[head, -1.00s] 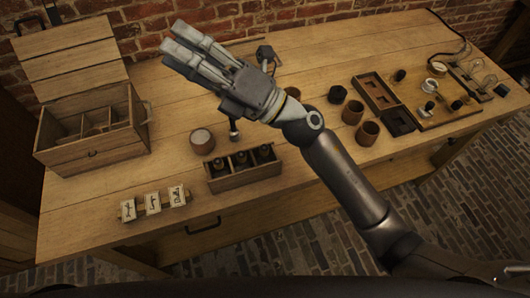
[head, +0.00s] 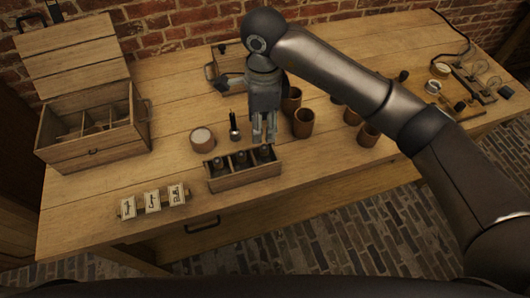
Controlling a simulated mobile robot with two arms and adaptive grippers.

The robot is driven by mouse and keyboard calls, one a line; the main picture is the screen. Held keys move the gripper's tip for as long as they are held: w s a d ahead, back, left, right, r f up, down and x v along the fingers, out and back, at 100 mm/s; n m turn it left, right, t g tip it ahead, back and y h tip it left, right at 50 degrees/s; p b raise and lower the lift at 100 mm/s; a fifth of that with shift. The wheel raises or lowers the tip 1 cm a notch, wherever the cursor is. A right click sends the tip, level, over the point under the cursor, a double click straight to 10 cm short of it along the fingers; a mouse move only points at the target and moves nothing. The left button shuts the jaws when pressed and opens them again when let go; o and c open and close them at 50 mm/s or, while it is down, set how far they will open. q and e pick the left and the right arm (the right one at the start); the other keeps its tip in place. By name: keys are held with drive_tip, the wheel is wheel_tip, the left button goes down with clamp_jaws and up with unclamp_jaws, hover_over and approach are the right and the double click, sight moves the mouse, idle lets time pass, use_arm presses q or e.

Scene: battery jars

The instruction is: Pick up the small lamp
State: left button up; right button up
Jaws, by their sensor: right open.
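My right gripper (head: 264,136) points down, open and empty, with its fingertips just above or behind the right part of a small wooden rack (head: 245,179) as seen here. The rack holds several dark, rounded items (head: 241,158) in its compartments. I cannot tell from this view whether one of these is the small lamp. Small clear bulb-like pieces (head: 493,82) are on the board at the far right, away from the gripper; they are too small to identify surely. My left gripper is not in view.
A slim dark tool (head: 234,128) and a pale-topped round jar (head: 203,139) stand left of the gripper. Brown cups (head: 303,124) stand close on its right. An open wooden case (head: 94,155) is at left, with picture cards (head: 153,202) in front. My arm hides the table's right-middle.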

drive_tip(key=shift+w+d+f, duration=0.1)
drive_tip(key=shift+d+f, duration=0.15)
drive_tip(key=p, duration=0.1)
hover_over(264, 148)
wheel_tip(264, 148, down, 5)
drive_tip(key=shift+r, duration=0.2)
wheel_tip(264, 148, down, 5)
drive_tip(key=p, duration=0.2)
drive_tip(key=shift+p, duration=0.4)
drive_tip(key=shift+f, duration=0.3)
clamp_jaws()
